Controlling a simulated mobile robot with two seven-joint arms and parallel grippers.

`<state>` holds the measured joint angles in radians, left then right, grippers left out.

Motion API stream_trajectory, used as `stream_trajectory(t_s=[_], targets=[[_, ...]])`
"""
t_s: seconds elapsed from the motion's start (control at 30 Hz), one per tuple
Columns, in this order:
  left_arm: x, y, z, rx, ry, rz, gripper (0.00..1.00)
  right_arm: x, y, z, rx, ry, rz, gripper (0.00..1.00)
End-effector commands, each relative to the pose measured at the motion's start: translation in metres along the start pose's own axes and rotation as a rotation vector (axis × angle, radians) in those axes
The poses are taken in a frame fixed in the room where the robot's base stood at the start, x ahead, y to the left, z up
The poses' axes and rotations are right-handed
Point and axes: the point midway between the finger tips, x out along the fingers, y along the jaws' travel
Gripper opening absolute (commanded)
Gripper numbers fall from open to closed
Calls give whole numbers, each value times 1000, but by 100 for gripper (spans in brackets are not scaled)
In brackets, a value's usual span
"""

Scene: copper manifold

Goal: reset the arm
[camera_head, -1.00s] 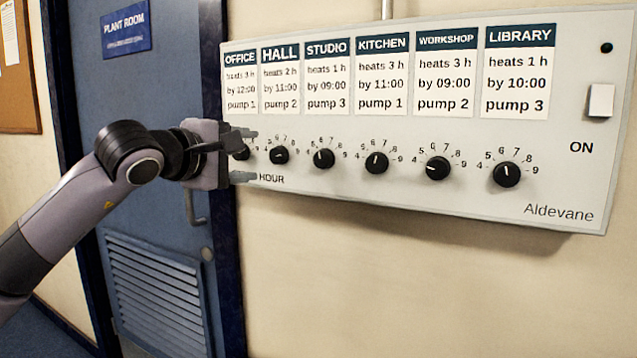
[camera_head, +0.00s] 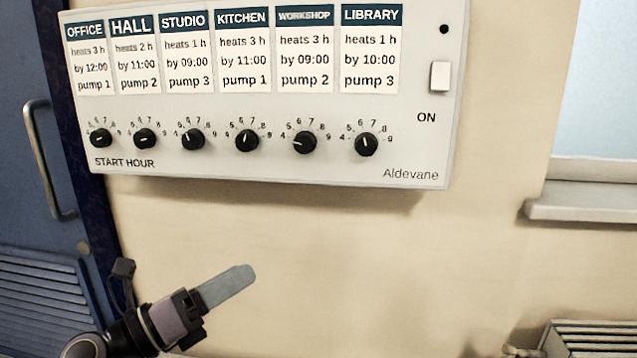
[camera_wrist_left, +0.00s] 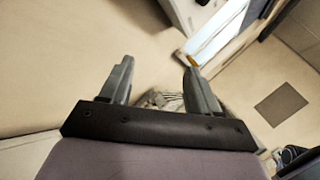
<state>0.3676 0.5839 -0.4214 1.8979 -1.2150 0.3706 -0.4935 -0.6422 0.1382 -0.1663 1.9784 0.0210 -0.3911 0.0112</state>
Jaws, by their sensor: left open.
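My left gripper (camera_head: 228,287) is at the lower left of the head view, below the control panel and apart from it. Its fingers point up and to the right. In the left wrist view the two fingers (camera_wrist_left: 160,82) stand apart with nothing held between them. The white Aldevane panel (camera_head: 270,165) hangs on the wall with a row of several black dials. The office dial (camera_head: 101,138) is at its left end and the library dial (camera_head: 366,144) at its right end. My right gripper is not in view.
A white switch (camera_head: 440,76) marked ON is at the panel's right. A blue door (camera_head: 25,180) with a metal handle (camera_head: 48,160) is at the left. A window sill (camera_head: 585,205) and a radiator (camera_head: 590,340) are at the right. The wall below the panel is clear.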

Motion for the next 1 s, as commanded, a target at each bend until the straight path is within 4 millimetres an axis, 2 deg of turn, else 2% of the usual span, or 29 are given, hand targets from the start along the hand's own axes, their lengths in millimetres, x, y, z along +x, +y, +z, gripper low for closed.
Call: stream_trajectory(t_s=[0.03, 0.27, 0.37, 0.53, 0.7, 0.8, 0.9, 1.0], targets=[[-6, 4, -8, -162, -53, 17, 62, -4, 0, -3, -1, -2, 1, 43], [-49, 40, -50, -859, -320, 147, 62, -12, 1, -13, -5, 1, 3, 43], [-77, 58, -78, -1152, -452, 232, 62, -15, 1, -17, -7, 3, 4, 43], [-135, 80, -143, -1631, -704, 404, 62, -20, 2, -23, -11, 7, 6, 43], [-196, 79, -218, -2035, -974, 588, 62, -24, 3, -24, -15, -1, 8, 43], [-224, 70, -252, -2199, -1106, 672, 62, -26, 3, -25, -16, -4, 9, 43], [-242, 61, -274, -2300, -1196, 727, 62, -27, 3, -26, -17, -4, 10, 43], [-250, 56, -284, -2348, -1242, 753, 62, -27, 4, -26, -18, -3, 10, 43]])
